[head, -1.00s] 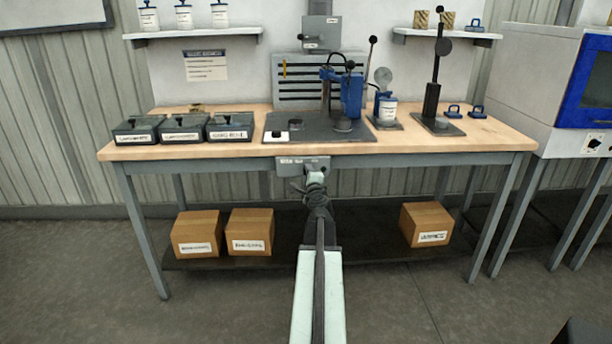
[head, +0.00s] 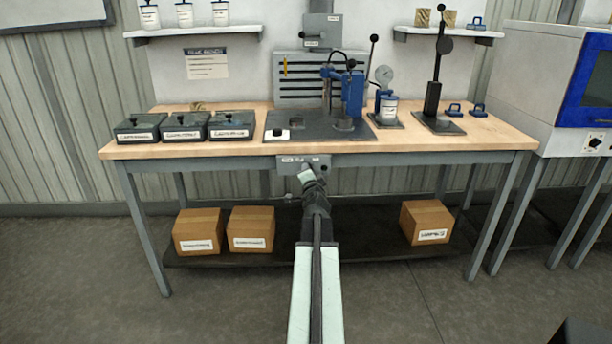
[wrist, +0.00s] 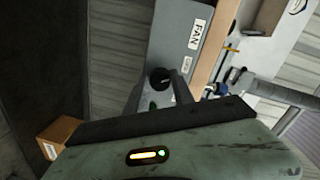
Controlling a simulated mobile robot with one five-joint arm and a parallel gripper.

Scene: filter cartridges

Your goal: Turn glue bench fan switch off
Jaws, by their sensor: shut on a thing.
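The grey fan switch box (head: 287,162) hangs under the front edge of the bench. In the wrist view the grey box (wrist: 178,45) carries a white FAN label (wrist: 196,34) and a round black knob (wrist: 159,76). My gripper (head: 305,174) is at the front of the box in the head view and covers part of it. In the wrist view my gripper (wrist: 160,88) has its two fingers on either side of the knob, shut on it. The knob's pointer is too small to read.
The wooden bench top (head: 230,148) is just above my gripper. On it stand dark lidded boxes (head: 183,127) and a blue press (head: 352,95). Cardboard boxes (head: 198,232) sit on the lower shelf. The space in front of the bench is clear.

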